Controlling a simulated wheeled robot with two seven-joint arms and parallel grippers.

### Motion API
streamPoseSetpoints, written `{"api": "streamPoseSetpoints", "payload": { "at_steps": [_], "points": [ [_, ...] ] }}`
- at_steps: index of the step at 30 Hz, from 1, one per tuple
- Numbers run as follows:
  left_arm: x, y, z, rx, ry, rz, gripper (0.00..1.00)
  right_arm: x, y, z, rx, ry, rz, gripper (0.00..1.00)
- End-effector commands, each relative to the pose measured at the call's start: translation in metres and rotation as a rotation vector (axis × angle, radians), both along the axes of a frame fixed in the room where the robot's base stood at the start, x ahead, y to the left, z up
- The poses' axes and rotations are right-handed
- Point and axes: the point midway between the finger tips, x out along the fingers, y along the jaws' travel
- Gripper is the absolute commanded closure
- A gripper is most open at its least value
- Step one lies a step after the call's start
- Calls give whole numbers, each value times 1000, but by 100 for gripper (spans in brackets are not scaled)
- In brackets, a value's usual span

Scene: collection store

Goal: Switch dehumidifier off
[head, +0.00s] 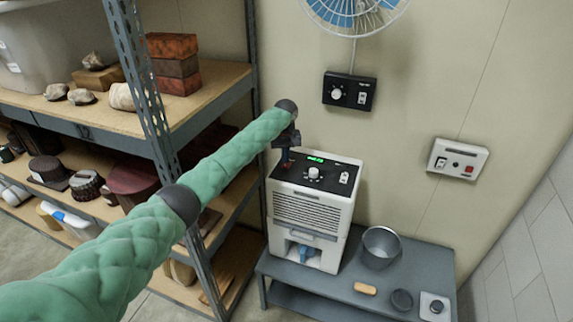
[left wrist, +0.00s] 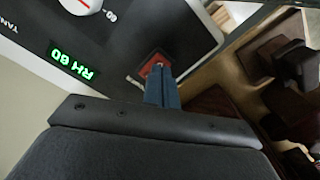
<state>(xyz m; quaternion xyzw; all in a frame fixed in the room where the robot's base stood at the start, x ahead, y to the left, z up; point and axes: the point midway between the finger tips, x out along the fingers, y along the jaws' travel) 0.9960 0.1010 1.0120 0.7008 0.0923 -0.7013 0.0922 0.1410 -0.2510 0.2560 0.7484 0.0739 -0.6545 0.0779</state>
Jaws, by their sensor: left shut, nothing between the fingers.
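The white dehumidifier (head: 312,210) stands on a grey low table. Its black top panel (head: 325,182) has a lit green display (head: 316,159), a white knob (head: 314,173) and a light switch plate (head: 344,178). A red button (left wrist: 152,66) sits at the panel corner, partly hidden by my fingers. My left gripper (head: 285,161) points down over that corner, shut and empty. Its fingertips (left wrist: 161,76) are at the red button; I cannot tell whether they touch it. My right gripper is not in view.
A shelf rack (head: 160,130) with boxes and stones stands on the left. A wall fan (head: 355,12), a black control box (head: 349,92) and a white switch box (head: 457,159) are on the wall. A metal bowl (head: 381,248) and small items sit on the table (head: 330,292).

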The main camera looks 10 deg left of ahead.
Motion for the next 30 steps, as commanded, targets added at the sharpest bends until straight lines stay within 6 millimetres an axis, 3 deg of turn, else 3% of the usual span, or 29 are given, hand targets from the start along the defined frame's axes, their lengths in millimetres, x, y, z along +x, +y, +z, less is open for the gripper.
{"api": "streamPoseSetpoints", "payload": {
  "at_steps": [13, 30],
  "points": [
    [0, 0, 0, 0, 0, 0, 100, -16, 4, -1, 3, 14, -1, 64],
    [0, 0, -5, 0, 0, 0, 100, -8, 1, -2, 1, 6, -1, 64]
  ]
}}
